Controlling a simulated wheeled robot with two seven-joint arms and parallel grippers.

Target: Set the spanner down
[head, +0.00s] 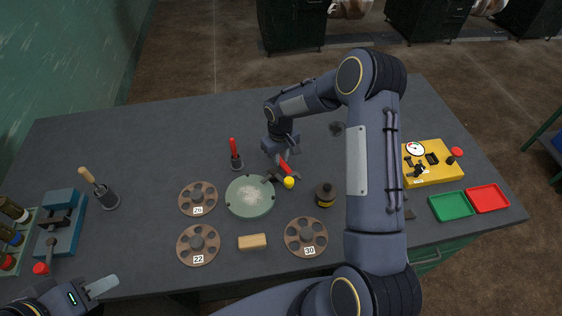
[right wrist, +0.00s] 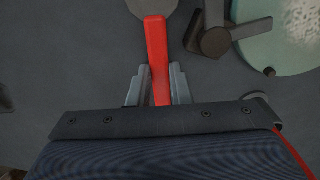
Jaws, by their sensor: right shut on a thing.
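My right gripper (head: 283,154) is over the middle of the table, to the right of the pale green round dish. It is shut on the red handle of the spanner (head: 285,168). In the right wrist view the red handle (right wrist: 157,55) lies between the two grey fingers (right wrist: 158,88), and a grey rounded part shows at its far end. Whether the spanner touches the table I cannot tell. My left gripper (head: 101,287) is at the lower left, partly cut off by the frame; its opening is unclear.
The green dish (head: 249,205) holds pale powder. Numbered discs (head: 198,211) lie around it, with a tan block (head: 252,241) and a dark bottle (head: 326,194) nearby. A yellow gauge box (head: 437,174), green tray (head: 450,214) and red tray (head: 487,209) stand right. The table's back left is clear.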

